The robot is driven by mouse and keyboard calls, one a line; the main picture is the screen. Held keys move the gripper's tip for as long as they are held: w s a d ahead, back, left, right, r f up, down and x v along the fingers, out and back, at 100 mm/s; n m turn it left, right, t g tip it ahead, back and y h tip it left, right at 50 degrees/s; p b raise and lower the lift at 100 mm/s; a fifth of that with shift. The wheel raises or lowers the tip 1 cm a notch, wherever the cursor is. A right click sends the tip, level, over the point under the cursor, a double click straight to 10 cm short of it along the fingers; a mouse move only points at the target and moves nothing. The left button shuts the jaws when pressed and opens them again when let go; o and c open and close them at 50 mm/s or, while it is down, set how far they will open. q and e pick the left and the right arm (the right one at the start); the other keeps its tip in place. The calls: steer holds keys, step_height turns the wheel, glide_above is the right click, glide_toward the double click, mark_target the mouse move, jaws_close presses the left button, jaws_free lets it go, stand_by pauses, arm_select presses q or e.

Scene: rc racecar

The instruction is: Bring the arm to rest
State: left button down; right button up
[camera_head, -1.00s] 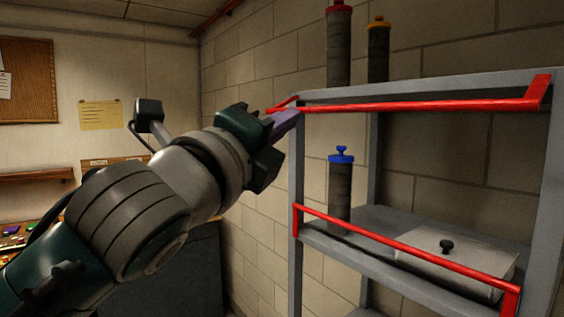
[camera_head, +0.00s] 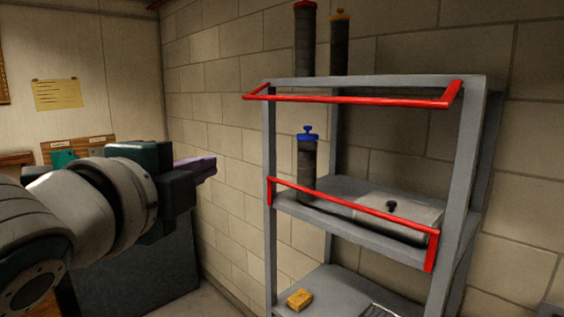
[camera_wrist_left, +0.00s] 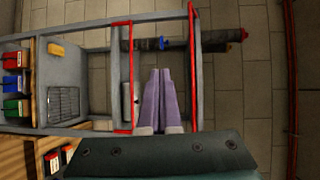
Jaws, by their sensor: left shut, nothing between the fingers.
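My left arm comes in from the left in the head view, and its gripper (camera_head: 208,165) points right, toward the shelf. The purple fingers are together and hold nothing. In the left wrist view the two fingers (camera_wrist_left: 160,72) lie side by side, with the shelf behind them. The grey metal shelf (camera_head: 468,170) with red rails stands to the right of the gripper, and in the head view a strip of wall shows between them. My right gripper is not in view.
A blue-capped cylinder (camera_head: 307,165) and a lidded box (camera_head: 405,212) stand on the middle shelf. Red-capped (camera_head: 305,40) and yellow-capped (camera_head: 340,45) cylinders stand on top. A yellow sponge (camera_head: 300,299) lies on the lower shelf. A dark cabinet (camera_head: 135,285) stands beneath my arm.

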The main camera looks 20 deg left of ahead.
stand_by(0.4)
arm_select(q)
steer(key=s+d+f+n+g+h+p, duration=0.1)
steer(key=s+f+n+g+p, duration=0.2)
steer(key=s, duration=0.5)
steer(key=s+d+f+n+g+p, duration=0.2)
steer(key=s+n+g, duration=0.3)
steer(key=s, duration=0.3)
steer(key=s+d+f+n+g+h+p, duration=0.1)
steer(key=s+f+n+g+p, duration=0.3)
steer(key=s, duration=0.4)
steer(key=shift+s+d+f+n+g+h+p, duration=0.35)
steer(key=shift+n+g, duration=0.25)
steer(key=shift+n, duration=0.6)
